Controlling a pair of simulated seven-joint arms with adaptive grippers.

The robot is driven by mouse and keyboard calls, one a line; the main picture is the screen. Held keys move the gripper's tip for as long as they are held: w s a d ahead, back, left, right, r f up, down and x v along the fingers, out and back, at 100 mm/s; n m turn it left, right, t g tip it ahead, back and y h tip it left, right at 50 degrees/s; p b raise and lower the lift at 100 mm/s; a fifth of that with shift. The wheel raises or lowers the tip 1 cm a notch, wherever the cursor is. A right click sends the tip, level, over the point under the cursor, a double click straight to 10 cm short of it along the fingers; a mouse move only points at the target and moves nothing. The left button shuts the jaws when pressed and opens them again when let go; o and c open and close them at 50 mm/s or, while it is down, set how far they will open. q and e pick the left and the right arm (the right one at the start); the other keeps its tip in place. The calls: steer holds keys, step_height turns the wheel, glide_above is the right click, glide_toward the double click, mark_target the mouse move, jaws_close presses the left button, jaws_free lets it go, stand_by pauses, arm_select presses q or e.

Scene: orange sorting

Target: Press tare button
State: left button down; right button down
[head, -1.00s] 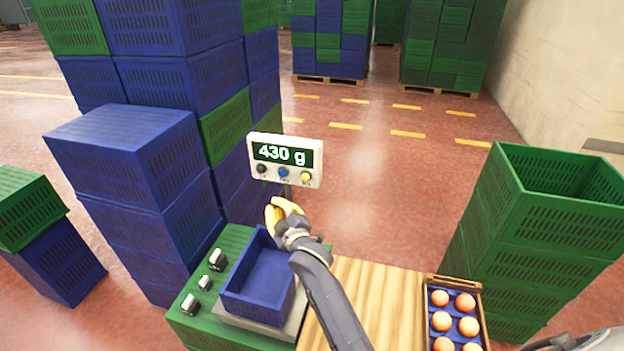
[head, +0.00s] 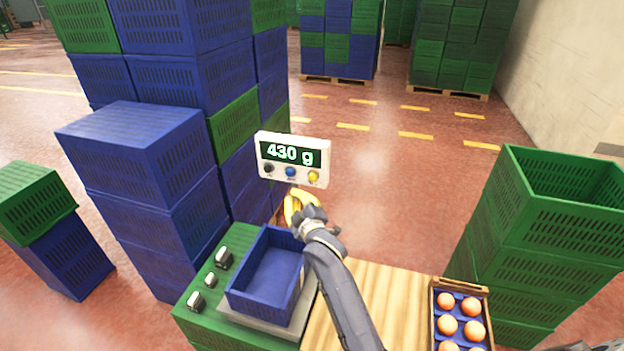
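The scale display (head: 292,160) is a white panel that reads 430 g. Below the reading is a row of a black button (head: 268,168), a blue button (head: 290,172) and a yellow button (head: 313,177). Their labels are too small to read. An empty blue crate (head: 265,298) sits on the scale plate (head: 262,327).
A tray (head: 434,318) of oranges is at the lower right beside the wooden tabletop (head: 395,290). Green crates (head: 540,220) are stacked at the right, blue crates (head: 135,150) at the left. Several small dark-and-white items (head: 210,280) lie left of the scale.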

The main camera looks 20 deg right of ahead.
steer(key=shift+w+d, duration=0.65)
steer(key=shift+w, duration=0.3)
steer(key=shift+w+d, duration=0.65)
steer(key=shift+w, duration=0.25)
steer(key=shift+w+d, duration=0.65)
steer(key=shift+w, duration=0.3)
steer(key=shift+w+d, duration=0.6)
steer(key=shift+w, duration=0.2)
stand_by(0.7)
steer(key=shift+s+a, duration=0.15)
stand_by(0.4)
steer(key=shift+s+a, duration=0.4)
steer(key=shift+s, duration=0.3)
steer(key=shift+a, duration=0.1)
steer(key=shift+s+a, duration=0.7)
steer(key=shift+s, duration=0.35)
steer(key=shift+s+a, duration=0.65)
steer(key=shift+s, duration=0.35)
